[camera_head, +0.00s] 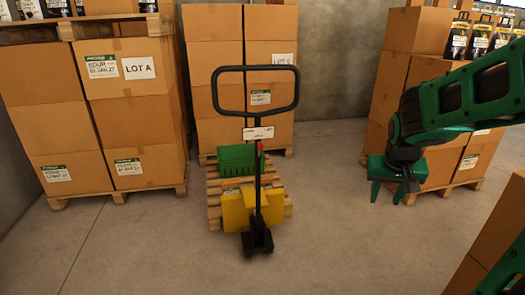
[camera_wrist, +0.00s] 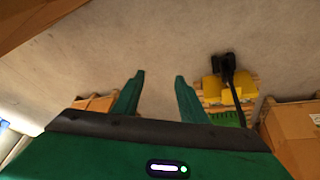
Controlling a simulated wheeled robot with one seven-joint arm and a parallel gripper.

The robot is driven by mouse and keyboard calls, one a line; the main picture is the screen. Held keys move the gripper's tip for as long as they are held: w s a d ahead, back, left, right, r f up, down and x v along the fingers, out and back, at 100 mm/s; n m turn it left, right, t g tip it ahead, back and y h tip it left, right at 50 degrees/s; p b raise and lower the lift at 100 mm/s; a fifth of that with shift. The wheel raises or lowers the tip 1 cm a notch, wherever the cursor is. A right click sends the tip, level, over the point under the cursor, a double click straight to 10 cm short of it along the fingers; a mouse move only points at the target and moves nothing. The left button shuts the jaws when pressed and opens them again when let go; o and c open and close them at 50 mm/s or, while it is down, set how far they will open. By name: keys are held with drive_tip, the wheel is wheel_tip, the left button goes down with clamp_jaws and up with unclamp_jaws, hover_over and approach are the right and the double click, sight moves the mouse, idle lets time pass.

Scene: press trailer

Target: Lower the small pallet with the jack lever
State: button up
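A yellow pallet jack (camera_head: 234,212) stands in mid-floor, its black loop handle (camera_head: 220,92) upright. A small red lever (camera_head: 259,146) shows on the handle column below a white label. The small wooden pallet (camera_head: 213,188) sits on the jack with a green crate (camera_head: 236,157) on it; I cannot tell its height off the floor. My gripper (camera_head: 387,194) hangs to the right of the jack, apart from it. In the wrist view my gripper (camera_wrist: 159,77) is open and empty. The jack's yellow body (camera_wrist: 211,88) shows there to the right of the fingers; the red lever cannot be made out.
Box stacks on pallets stand at the left (camera_head: 135,110), behind the jack (camera_head: 215,120) and behind my arm at right (camera_head: 384,85). More boxes (camera_head: 500,225) fill the lower right. Concrete floor (camera_head: 335,215) is clear between the jack and my gripper.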

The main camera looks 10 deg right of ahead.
drive_tip(key=w+f+n+t+h, duration=0.1)
drive_tip(key=w+t, duration=0.3)
drive_tip(key=w, duration=1.3)
drive_tip(key=n+t+y, duration=0.3)
drive_tip(key=t+y, duration=0.1)
drive_tip(key=t, duration=0.7)
approach(261, 149)
drive_tip(key=w, duration=1.1)
drive_tip(key=shift+w+r, duration=0.15)
drive_tip(key=shift+r, duration=0.1)
drive_tip(key=shift+c, duration=0.6)
